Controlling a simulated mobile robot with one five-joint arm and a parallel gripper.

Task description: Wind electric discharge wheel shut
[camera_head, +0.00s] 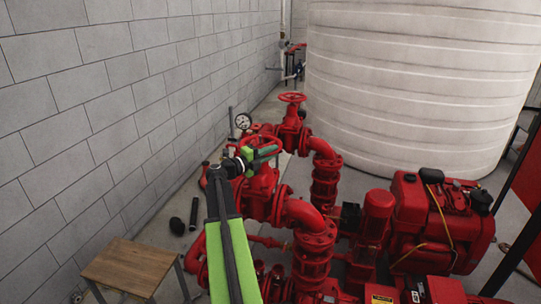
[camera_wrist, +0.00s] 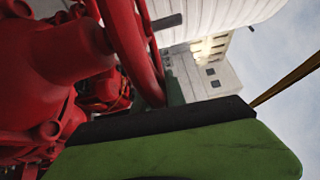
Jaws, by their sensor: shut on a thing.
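A red handwheel (camera_head: 254,170) sits on the nearer valve of the red pipework in the head view, partly hidden behind my gripper. My green and black gripper (camera_head: 264,153) reaches over it from the left and is shut on its rim. In the wrist view the curved red wheel rim (camera_wrist: 128,42) runs down to the dark-edged green jaw of my gripper (camera_wrist: 165,118). The second jaw is hard to make out there. The exact grip point on the rim is hidden.
A second red handwheel (camera_head: 292,97) stands farther back, beside a pressure gauge (camera_head: 243,121). A red engine (camera_head: 440,220) is at right, a large white tank (camera_head: 420,85) behind. A block wall (camera_head: 90,110) and wooden table (camera_head: 130,266) are at left.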

